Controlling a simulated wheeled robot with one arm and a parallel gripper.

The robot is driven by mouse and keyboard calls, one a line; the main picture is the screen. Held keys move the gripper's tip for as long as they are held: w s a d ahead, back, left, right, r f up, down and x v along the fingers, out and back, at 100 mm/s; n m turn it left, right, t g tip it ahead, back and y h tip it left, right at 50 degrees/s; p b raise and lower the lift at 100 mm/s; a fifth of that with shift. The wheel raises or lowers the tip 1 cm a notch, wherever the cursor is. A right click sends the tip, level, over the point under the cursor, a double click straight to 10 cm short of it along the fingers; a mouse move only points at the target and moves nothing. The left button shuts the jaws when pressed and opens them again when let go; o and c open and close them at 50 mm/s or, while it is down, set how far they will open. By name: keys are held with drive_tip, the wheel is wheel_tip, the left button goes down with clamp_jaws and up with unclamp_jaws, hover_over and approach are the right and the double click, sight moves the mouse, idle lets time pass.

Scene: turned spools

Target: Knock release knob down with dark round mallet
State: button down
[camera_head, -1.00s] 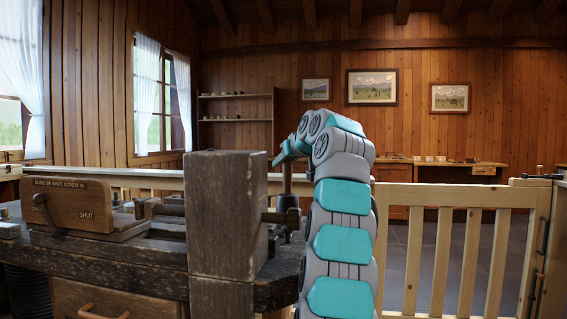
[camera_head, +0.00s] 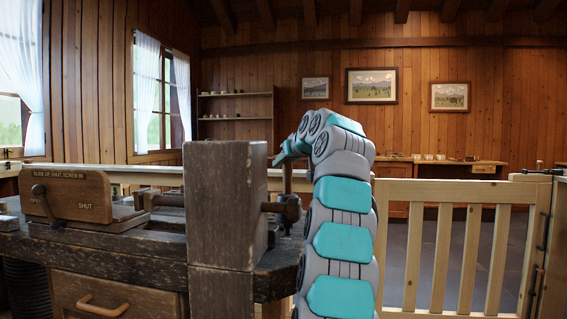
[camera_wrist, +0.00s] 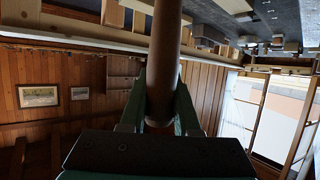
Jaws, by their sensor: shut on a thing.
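My gripper (camera_wrist: 160,112) is shut on a brown round handle (camera_wrist: 165,50), which runs up the middle of the wrist view between the two fingers. In the head view a dark round mallet head (camera_head: 290,207) hangs below the end of my arm, just right of the thick wooden post. A dark wooden knob (camera_head: 271,207) juts from the right side of that post. It looks very near or overlapping the mallet head; I cannot tell whether they touch. I cannot tell for sure that this is the release knob.
The thick wooden post (camera_head: 227,205) rises from the worn workbench (camera_head: 110,250). A wooden block (camera_head: 72,195) with a lever and the word SHUT stands at the left. A pale slatted gate (camera_head: 455,245) is at the right. Shelves and a counter stand behind.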

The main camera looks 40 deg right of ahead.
idle(0.4)
wheel_tip(320, 180, up, 3)
drive_tip(key=p, duration=0.3)
drive_tip(key=shift+r, duration=0.1)
